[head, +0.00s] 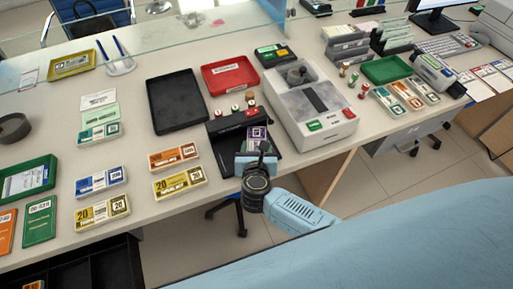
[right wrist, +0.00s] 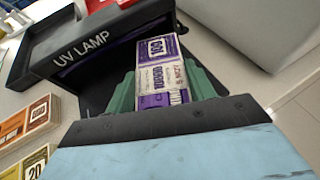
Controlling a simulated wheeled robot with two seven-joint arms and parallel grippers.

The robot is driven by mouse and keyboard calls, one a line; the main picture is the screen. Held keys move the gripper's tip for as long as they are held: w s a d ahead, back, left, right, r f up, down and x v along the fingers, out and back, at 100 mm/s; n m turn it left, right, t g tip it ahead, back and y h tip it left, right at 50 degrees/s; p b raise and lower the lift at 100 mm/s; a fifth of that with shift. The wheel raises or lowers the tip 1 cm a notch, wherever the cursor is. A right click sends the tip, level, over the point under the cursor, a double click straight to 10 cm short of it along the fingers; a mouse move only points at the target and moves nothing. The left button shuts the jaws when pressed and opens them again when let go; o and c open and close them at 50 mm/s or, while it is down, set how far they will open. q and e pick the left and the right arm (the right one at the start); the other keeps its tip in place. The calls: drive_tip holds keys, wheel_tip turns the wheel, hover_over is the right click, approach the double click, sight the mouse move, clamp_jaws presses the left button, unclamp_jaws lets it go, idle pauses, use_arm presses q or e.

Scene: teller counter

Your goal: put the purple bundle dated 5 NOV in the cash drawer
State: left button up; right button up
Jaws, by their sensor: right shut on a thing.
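My right gripper (head: 257,160) is shut on a purple bundle (head: 257,133). In the right wrist view the purple bundle (right wrist: 160,72) lies between my green fingers (right wrist: 163,90), its far end under the hood of the black UV lamp (right wrist: 95,45). I cannot read its date for certain. The UV lamp (head: 227,126) stands near the counter's front edge. An open black drawer with compartments, seemingly the cash drawer (head: 85,262), is below the counter at the lower left, with an orange bundle partly showing in it. My left gripper is not in view.
A grey counting machine (head: 309,105) stands close on the right of the lamp. Orange bundles (head: 174,157) and yellow bundles (head: 180,183) lie to its left. A black tray (head: 176,103) and red tray (head: 230,77) are behind. A glass screen crosses the back.

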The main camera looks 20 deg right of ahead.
drive_tip(key=shift+f, duration=0.2)
drive_tip(key=shift+f, duration=0.15)
drive_tip(key=o, duration=1.1)
drive_tip(key=shift+r, duration=0.2)
drive_tip(key=shift+s+r, duration=0.15)
drive_tip(key=shift+s, duration=0.05)
drive_tip(key=v, duration=1.1)
drive_tip(key=shift+s+a+p, duration=0.2)
drive_tip(key=shift+s+p, duration=0.1)
drive_tip(key=shift+p, duration=0.05)
